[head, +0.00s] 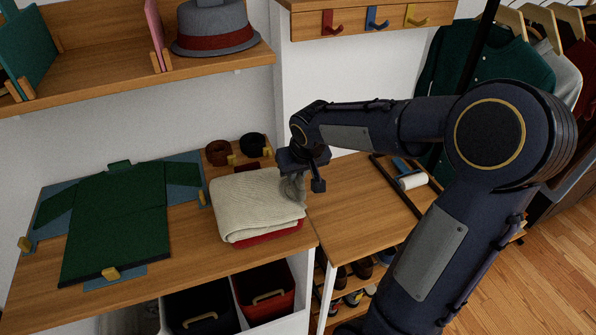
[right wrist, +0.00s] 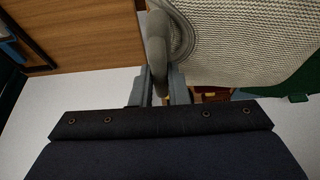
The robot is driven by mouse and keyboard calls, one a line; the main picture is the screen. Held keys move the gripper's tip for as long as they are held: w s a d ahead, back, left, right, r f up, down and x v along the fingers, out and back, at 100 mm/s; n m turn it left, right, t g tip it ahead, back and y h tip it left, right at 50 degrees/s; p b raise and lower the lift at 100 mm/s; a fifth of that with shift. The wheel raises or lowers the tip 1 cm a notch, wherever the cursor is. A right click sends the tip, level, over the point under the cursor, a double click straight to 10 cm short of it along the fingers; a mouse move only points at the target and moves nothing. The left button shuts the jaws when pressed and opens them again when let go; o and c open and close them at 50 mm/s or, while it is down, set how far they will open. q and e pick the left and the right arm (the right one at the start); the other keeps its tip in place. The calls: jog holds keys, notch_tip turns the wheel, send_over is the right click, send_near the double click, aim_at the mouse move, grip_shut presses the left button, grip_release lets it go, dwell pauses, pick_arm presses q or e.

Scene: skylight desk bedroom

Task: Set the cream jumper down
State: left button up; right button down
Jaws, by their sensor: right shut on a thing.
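The cream jumper (head: 255,203) is folded into a thick pad and lies on a red folded thing (head: 268,236) on the wooden desk, near its right part. My right gripper (head: 303,183) is at the jumper's right edge, shut on a pinched grey-looking fold of it. In the right wrist view, that fold sits between the fingers (right wrist: 160,88), and the knitted jumper (right wrist: 235,40) spreads away to the right. I cannot tell whether the jumper's full weight rests on the red thing. My left gripper is not in view.
A green garment (head: 118,225) lies on a blue folding board (head: 185,183) at left. Rolled dark belts (head: 253,146) sit behind the jumper. A lint roller (head: 411,181) lies on the right wooden surface (head: 345,205), which is otherwise mostly clear. Bins (head: 265,292) stand below the desk.

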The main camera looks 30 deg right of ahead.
jog(key=c, duration=1.4)
grip_release()
jog(key=v, duration=1.1)
jog(key=s+a+f+y, duration=0.2)
jog(key=s+a, duration=0.3)
jog(key=s, duration=0.3)
jog(key=s+a+f+n+t+y, duration=0.1)
jog(key=s+a+f+y, duration=0.1)
jog(key=s+a+f, duration=0.3)
jog(key=s+a, duration=0.1)
jog(key=s, duration=0.3)
jog(key=shift+s+f+y, duration=0.15)
jog(key=shift+s+y, duration=0.15)
jog(key=shift+y, duration=0.1)
jog(key=shift+a, duration=0.15)
